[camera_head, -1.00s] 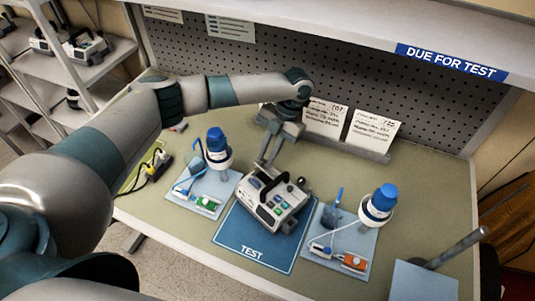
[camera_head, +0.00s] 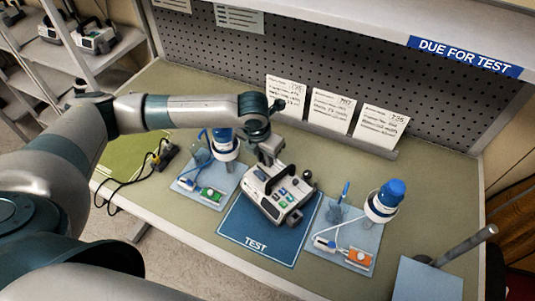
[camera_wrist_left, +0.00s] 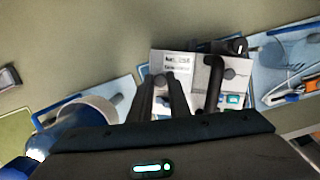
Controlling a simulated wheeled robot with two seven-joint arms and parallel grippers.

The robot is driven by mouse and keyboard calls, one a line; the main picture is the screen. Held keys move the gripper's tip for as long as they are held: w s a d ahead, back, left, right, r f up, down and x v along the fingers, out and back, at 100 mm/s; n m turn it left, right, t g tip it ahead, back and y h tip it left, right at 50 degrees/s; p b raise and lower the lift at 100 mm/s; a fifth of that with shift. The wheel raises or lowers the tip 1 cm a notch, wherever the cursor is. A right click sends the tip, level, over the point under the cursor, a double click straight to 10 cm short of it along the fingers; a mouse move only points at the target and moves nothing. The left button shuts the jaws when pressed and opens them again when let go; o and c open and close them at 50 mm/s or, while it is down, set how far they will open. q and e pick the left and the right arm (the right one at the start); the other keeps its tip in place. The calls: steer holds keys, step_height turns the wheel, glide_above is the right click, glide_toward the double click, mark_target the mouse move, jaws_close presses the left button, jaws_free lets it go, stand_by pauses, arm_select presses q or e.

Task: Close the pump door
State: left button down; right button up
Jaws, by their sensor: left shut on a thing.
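The white and grey pump (camera_head: 262,186) with a dark carry handle stands on the blue TEST mat (camera_head: 240,226). It also shows in the left wrist view (camera_wrist_left: 200,68), with a printed label and a screen. My left gripper (camera_head: 267,158) reaches down onto the rear left part of the pump. In the left wrist view its two dark fingers (camera_wrist_left: 170,92) are close together over the labelled panel, beside the handle. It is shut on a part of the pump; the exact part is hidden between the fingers. I cannot make out the door's position. My right gripper is not in view.
A blue-capped bottle (camera_head: 222,145) stands close left of my gripper on a light blue mat with tubing. Cards (camera_head: 333,111) lean along the pegboard. Black cables (camera_head: 130,182) lie at left.

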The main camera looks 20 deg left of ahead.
arm_select(q)
steer(key=shift+s+f+t+h, duration=0.2)
steer(key=shift+f+t+h, duration=0.1)
steer(key=shift+t, duration=0.3)
steer(key=c, duration=1.7)
jaws_free()
steer(key=shift+o, duration=0.2)
steer(key=shift+b+v, duration=0.65)
steer(key=shift+v, duration=0.25)
steer(key=b+v, duration=0.4)
steer(key=v, duration=1.1)
steer(key=shift+s+r, duration=0.15)
steer(key=shift+r, duration=0.15)
